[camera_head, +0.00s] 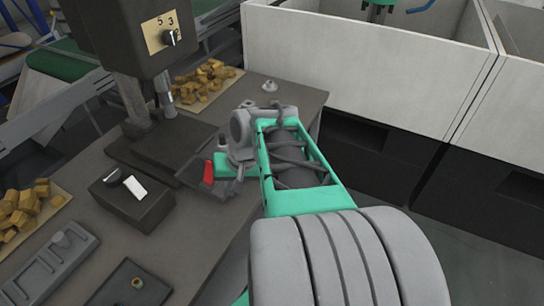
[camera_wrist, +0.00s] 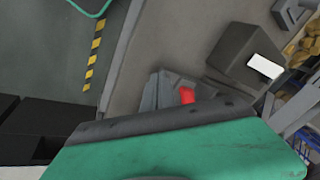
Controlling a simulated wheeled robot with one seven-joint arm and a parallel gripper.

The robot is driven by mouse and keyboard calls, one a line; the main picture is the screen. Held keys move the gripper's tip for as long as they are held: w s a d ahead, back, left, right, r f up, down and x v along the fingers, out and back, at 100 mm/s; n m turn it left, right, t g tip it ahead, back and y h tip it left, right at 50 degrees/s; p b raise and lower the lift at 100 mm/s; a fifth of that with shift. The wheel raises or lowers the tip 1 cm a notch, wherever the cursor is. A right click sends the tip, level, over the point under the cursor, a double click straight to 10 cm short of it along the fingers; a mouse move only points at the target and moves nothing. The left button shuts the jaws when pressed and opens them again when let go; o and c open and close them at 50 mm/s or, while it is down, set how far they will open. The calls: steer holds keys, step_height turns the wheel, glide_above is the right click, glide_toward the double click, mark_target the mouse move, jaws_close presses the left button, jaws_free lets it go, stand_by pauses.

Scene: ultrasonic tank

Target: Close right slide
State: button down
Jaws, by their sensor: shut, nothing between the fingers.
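A dark grey flat part (camera_head: 192,174) lies on the bench beside the press base, with a small red piece (camera_head: 208,173) at its right end, close to my gripper (camera_head: 222,168). In the wrist view a grey part (camera_wrist: 163,92) with the red piece (camera_wrist: 187,95) shows just past the dark edge of my gripper. I cannot tell for sure which part is the right slide, or whether it is open. My gripper is shut and empty. Its fingertips are small or hidden in both views, so I cannot tell whether they touch the red piece.
The press (camera_head: 130,40) stands on the bench (camera_head: 175,250) behind the grey part. Yellow blocks lie on trays further left and back. White-walled tanks (camera_head: 370,65) stand right of the bench.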

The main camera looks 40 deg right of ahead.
steer(key=s+d+r+m+t+p, duration=0.2)
steer(key=s+d+m, duration=0.3)
steer(key=d, duration=0.4)
steer(key=s+d+r+m+t+p, duration=0.15)
steer(key=s+d+m, duration=0.3)
steer(key=d, duration=0.55)
steer(key=w+a+f, duration=0.1)
steer(key=w+f, duration=0.7)
steer(key=w, duration=0.2)
steer(key=shift+w+a+f+t+p, duration=0.25)
steer(key=shift+w+a+t+p, duration=0.1)
steer(key=shift+w+p, duration=0.1)
